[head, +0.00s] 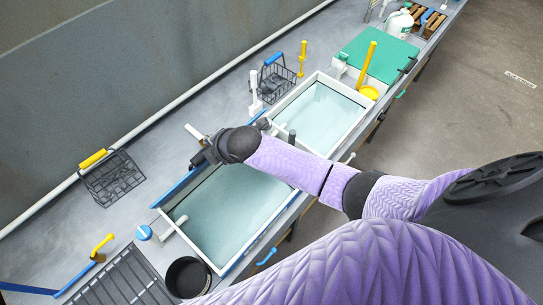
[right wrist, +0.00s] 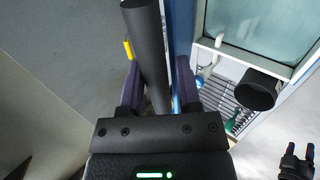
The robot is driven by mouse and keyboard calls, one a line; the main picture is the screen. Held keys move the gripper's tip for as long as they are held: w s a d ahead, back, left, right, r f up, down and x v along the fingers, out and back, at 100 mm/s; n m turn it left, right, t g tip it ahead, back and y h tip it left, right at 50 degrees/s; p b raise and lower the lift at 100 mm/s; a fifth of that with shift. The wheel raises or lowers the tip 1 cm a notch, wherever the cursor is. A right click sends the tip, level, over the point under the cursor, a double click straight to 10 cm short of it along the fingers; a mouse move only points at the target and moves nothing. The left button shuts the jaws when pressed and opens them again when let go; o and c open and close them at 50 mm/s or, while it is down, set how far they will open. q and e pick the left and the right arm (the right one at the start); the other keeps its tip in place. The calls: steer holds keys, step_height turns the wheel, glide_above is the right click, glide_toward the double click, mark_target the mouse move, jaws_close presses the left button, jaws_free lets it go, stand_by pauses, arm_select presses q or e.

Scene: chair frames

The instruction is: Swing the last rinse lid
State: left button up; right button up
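A purple arm crosses the head view from the lower right, and its dark right gripper (head: 203,153) is over the far edge of the near basin (head: 225,212). A blue upright panel (head: 180,187) runs along that edge and looks like a lid; the gripper hides its far end. A pale bar (head: 194,132) sticks out beside the gripper. In the right wrist view, the right gripper's fingers (right wrist: 158,78) stand apart around a dark round bar (right wrist: 148,50), with a gap at the right finger. A blue edge (right wrist: 181,30) runs alongside. A dark left gripper (right wrist: 298,158) shows at the lower right.
A second open basin (head: 322,115) and a green-covered one (head: 378,55) lie beyond. Wire baskets (head: 113,180) (head: 277,80) stand along the wall side. A black cup (head: 187,277) and a rack (head: 120,283) are at the near end. Floor on the right is clear.

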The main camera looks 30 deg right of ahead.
steer(key=shift+r, duration=0.1)
jaws_close()
steer(key=s+d+f, duration=0.2)
steer(key=s+f, duration=0.2)
steer(key=s, duration=0.2)
steer(key=shift+f+p, duration=0.35)
steer(key=shift+p, duration=0.1)
steer(key=shift+s+d, duration=0.1)
steer(key=s+d+f+b, duration=0.2)
steer(key=s+f+b, duration=0.3)
steer(key=f, duration=0.4)
steer(key=shift+s+d+f, duration=0.25)
steer(key=shift+s+f, duration=0.15)
steer(key=shift+s, duration=0.45)
step_height(320, 180, down, 8)
steer(key=s+b, duration=0.2)
steer(key=b, duration=0.3)
steer(key=shift+s+d+r+b, duration=0.2)
steer(key=shift+s+d+b, duration=0.1)
steer(key=shift+d+b, duration=0.15)
